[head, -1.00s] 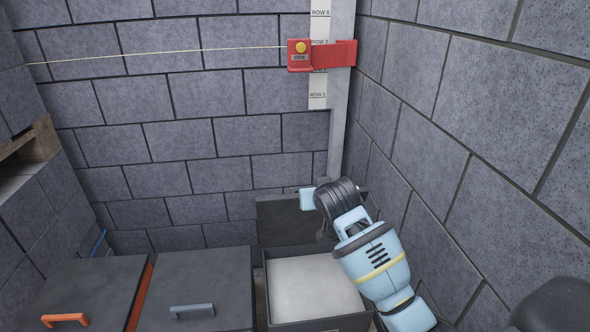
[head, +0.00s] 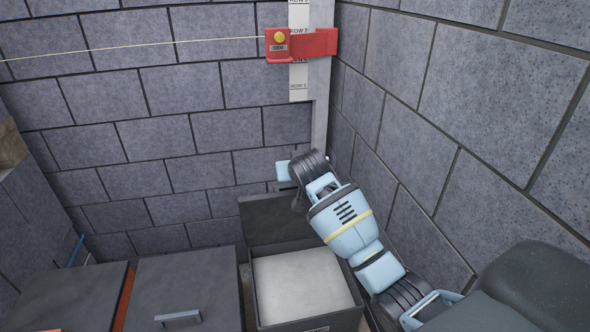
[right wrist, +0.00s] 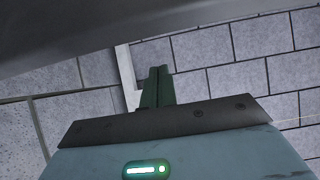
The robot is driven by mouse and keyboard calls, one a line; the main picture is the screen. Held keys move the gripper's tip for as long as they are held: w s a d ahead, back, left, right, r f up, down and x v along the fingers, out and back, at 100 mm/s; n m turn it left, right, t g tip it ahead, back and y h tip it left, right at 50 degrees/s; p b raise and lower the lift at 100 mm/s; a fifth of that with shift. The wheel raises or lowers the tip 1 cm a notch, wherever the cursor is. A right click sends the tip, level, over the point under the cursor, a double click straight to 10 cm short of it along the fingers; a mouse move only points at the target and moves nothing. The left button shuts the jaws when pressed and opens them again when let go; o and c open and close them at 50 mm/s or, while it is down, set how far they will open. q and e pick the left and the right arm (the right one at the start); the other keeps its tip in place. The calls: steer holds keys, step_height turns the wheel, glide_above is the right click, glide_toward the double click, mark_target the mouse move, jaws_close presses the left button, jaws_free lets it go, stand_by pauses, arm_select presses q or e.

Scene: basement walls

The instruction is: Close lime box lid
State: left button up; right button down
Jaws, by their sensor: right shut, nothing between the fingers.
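The lime box (head: 262,296) is a dark open box filled with pale grey-white powder, at the bottom middle of the head view. Its dark lid (head: 262,222) stands raised behind the box. My right arm reaches in from the right, and its wrist is beside the lid's right part, partly covering it. My right gripper (right wrist: 157,86) shows dark green fingers in the right wrist view, shut and empty. A dark surface (right wrist: 60,40), likely the lid, fills the top left of that view. Whether the fingers touch the lid I cannot tell. My left gripper is not in view.
Two closed dark boxes stand left of the lime box, one with a grey handle (head: 178,317). Block walls (head: 440,130) close in behind and to the right. A red bracket (head: 312,45) with a string sits on a post at the back corner.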

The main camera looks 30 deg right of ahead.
mark_target(293, 185)
steer(key=f, duration=0.1)
steer(key=w+f, duration=0.1)
steer(key=f, duration=0.1)
steer(key=shift+d+f, duration=0.1)
steer(key=shift+f, duration=0.05)
steer(key=shift+s+f, duration=0.25)
steer(key=shift+s, duration=0.1)
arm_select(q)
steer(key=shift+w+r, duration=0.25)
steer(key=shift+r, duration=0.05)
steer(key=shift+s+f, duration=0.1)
arm_select(e)
steer(key=shift+f, duration=0.15)
